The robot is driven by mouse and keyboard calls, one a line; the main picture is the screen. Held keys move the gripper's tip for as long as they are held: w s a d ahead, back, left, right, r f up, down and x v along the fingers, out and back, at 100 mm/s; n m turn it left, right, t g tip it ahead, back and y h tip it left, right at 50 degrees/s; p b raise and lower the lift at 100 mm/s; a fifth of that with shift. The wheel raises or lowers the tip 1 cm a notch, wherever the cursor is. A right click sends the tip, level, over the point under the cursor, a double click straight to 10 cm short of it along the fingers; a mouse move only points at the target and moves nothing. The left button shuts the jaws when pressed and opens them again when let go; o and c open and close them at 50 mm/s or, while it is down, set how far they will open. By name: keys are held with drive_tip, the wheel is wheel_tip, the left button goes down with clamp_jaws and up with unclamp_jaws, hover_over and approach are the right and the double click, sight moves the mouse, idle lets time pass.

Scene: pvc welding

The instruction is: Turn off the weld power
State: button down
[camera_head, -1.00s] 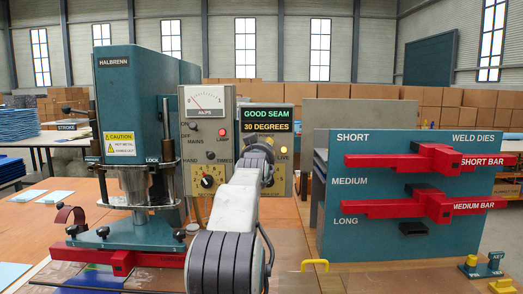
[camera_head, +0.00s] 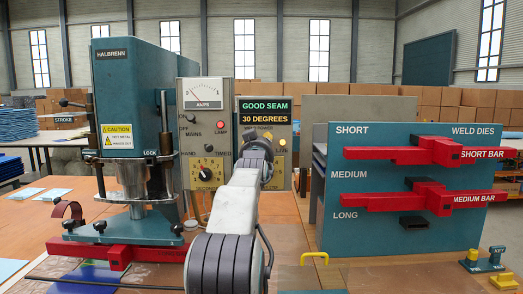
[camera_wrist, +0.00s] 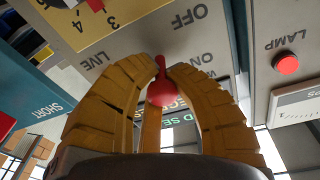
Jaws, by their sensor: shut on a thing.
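The weld power switch is a red lever with a ball end (camera_wrist: 162,92) on the grey control panel (camera_head: 228,90). In the wrist view, which is upside down, the ball hangs on the ON side, with OFF printed higher up. My gripper (camera_wrist: 165,70) has its yellow fingers closed around the lever, one on each side. In the head view my gripper (camera_head: 258,155) covers the lever and part of the WELD POWER label. A yellow light (camera_head: 283,142) beside LIVE looks lit. The display (camera_head: 264,111) reads GOOD SEAM, 30 DEGREES.
The teal welding press (camera_head: 120,80) stands left of the panel. A teal die board (camera_head: 340,215) with red bars (camera_head: 425,152) stands to the right. The panel's red lamp (camera_wrist: 287,63) and yellow dial plate (camera_wrist: 85,22) lie close to my fingers.

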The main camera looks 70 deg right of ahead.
drive_tip(key=f+h+b, duration=0.1)
drive_tip(key=h+b, duration=0.1)
drive_tip(key=b, duration=0.2)
drive_tip(key=f+t+h+b, duration=0.1)
drive_tip(key=b, duration=0.3)
drive_tip(key=shift+w+h, duration=0.1)
drive_tip(key=shift+h, duration=0.3)
drive_tip(key=shift+r+h+b, duration=0.15)
drive_tip(key=shift+h+b, duration=0.25)
drive_tip(key=shift+b, duration=0.3)
drive_tip(key=c, duration=1.5)
unclamp_jaws()
drive_tip(key=shift+w+a+r, duration=0.1)
drive_tip(key=o, duration=0.4)
drive_tip(key=shift+v, duration=6)
